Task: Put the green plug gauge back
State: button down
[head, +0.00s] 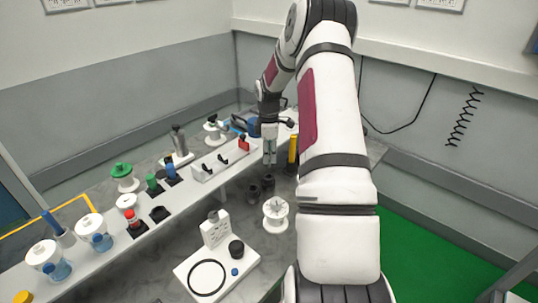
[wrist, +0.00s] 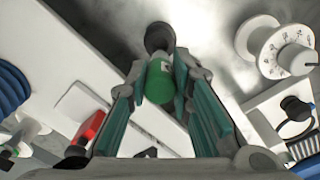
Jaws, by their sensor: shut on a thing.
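The green plug gauge (wrist: 159,80) is between the fingers of my gripper (wrist: 165,92) in the wrist view. Its near end is bright green and its side is paler with a small mark. A dark round piece (wrist: 158,37) shows just beyond its far end; I cannot tell whether they touch. In the head view my gripper (head: 269,150) points down over the bench, and the gauge is too small to make out there. Another green piece (head: 152,183) stands on the white strip at the left, beside a blue one (head: 171,170).
A white block with black levers and a red part (head: 244,143) is left of my gripper. A yellow upright piece (head: 292,149) is close on its right.

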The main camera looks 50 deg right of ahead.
jog(key=w+a+r+n, duration=0.1)
jog(key=a, duration=0.5)
jog(key=w+a+r+n, duration=0.1)
jog(key=w+a+r, duration=0.1)
jog(key=a, duration=0.3)
jog(key=s+a+r+n+b, duration=0.1)
jog(key=s+a, duration=0.2)
jog(key=a, duration=0.6)
jog(key=s+a+r+n, duration=0.15)
jog(key=s+a, duration=0.25)
jog(key=a, duration=0.5)
jog(key=s+a+r+n+b, duration=0.1)
jog(key=s+a+n, duration=0.15)
jog(key=a, duration=0.65)
jog(key=shift+m, duration=0.4)
jog(key=w, duration=0.4)
jog(key=w+f, duration=0.1)
jog(key=w, duration=0.9)
jog(key=shift+w+a+f, duration=0.25)
jog(key=shift+f, duration=0.1)
jog(key=shift+w+f+p, duration=0.2)
jog(key=shift+f+p, duration=0.1)
jog(key=shift+f, duration=0.6)
jog(key=shift+w+f+p, duration=0.15)
jog(key=shift+f+p, duration=0.1)
jog(key=shift+f, duration=0.6)
jog(key=shift+f, duration=0.15)
